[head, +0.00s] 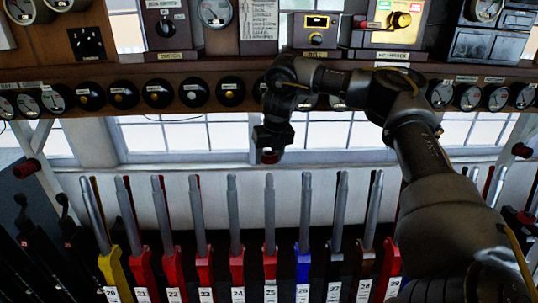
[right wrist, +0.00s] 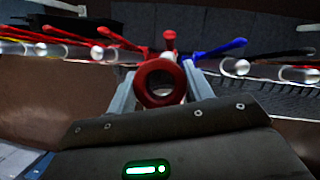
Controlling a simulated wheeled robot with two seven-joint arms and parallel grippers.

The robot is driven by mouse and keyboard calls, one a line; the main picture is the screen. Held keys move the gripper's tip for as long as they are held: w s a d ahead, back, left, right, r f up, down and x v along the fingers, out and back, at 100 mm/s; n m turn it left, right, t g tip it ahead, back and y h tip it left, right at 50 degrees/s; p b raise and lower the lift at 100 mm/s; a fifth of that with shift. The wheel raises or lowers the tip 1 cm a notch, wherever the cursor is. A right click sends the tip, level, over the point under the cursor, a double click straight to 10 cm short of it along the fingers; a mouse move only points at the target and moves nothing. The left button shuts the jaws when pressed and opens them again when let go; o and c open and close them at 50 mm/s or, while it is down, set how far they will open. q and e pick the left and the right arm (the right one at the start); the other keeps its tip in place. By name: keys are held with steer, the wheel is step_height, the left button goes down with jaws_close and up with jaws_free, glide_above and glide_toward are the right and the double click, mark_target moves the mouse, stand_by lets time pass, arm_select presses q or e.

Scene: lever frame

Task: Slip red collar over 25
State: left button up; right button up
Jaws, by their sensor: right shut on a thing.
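My right gripper (head: 270,146) is shut on the red collar (head: 270,157), high in front of the lever row. In the right wrist view the collar (right wrist: 142,82) is a thick red ring with an open hole, held between the two grey fingers. Lever 25 (head: 270,215) has a pale steel handle and a red lower part with a number plate (head: 270,294). The collar appears above its top, with a gap between them in the head view. In the right wrist view a red lever part (right wrist: 169,42) shows beyond the ring. My left gripper is not in view.
Lever 24 (head: 233,215) and blue-based lever 26 (head: 304,215) stand close on either side. More levers continue both ways. A shelf with round black instruments (head: 193,92) runs behind and above. My right arm covers part of the right side.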

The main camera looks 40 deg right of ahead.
mark_target(270, 174)
steer(key=shift+w+d+f, duration=0.25)
steer(key=shift+w+f, duration=0.05)
steer(key=shift+f, duration=0.35)
steer(key=shift+w+d+f, duration=0.2)
steer(key=shift+w+f, duration=0.1)
steer(key=shift+f, duration=0.3)
steer(key=shift+w+d+f, duration=0.25)
steer(key=shift+w+f, duration=0.05)
steer(key=shift+f, duration=0.35)
steer(key=shift+f, duration=0.35)
steer(key=shift+s+a+f+b, duration=0.1)
steer(key=shift+f+b, duration=0.45)
steer(key=shift+f, duration=0.3)
steer(key=shift+s+a+f+b, duration=0.15)
steer(key=shift+f+b, duration=0.35)
steer(key=shift+f, duration=0.35)
steer(key=shift+s+a+f+b, duration=0.1)
steer(key=shift+f+b, duration=0.45)
steer(key=shift+f, duration=0.3)
steer(key=o, duration=1)
steer(key=shift+o, duration=0.8)
